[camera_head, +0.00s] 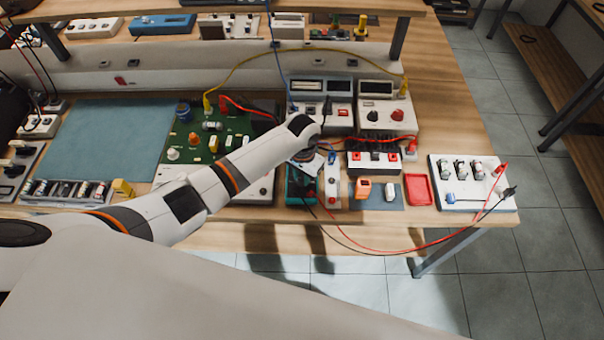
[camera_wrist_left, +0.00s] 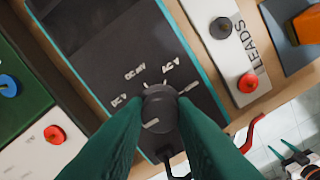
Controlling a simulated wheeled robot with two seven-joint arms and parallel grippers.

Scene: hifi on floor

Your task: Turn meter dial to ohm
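The meter (camera_wrist_left: 108,42) is a dark-faced, teal-edged unit on the bench, seen close in the left wrist view; in the head view it is mostly hidden under my left arm. Its round black dial (camera_wrist_left: 160,108) has a white mark on its lower left side and white lettering around it, too small to read surely. My left gripper (camera_wrist_left: 160,112) has its green fingers on both sides of the dial, seemingly touching it. In the head view the left hand (camera_head: 304,150) points down at the meter. My right gripper (camera_wrist_left: 278,147) shows small at the lower right of the wrist view, its fingertips apart and empty.
A white LEADS strip (camera_head: 332,183) lies right of the meter. A green circuit board (camera_head: 232,125) lies left. Instruments (camera_head: 388,117) stand behind. An orange block (camera_head: 363,187), a red tray (camera_head: 418,190) and a white board with red and black leads (camera_head: 465,195) lie rightward.

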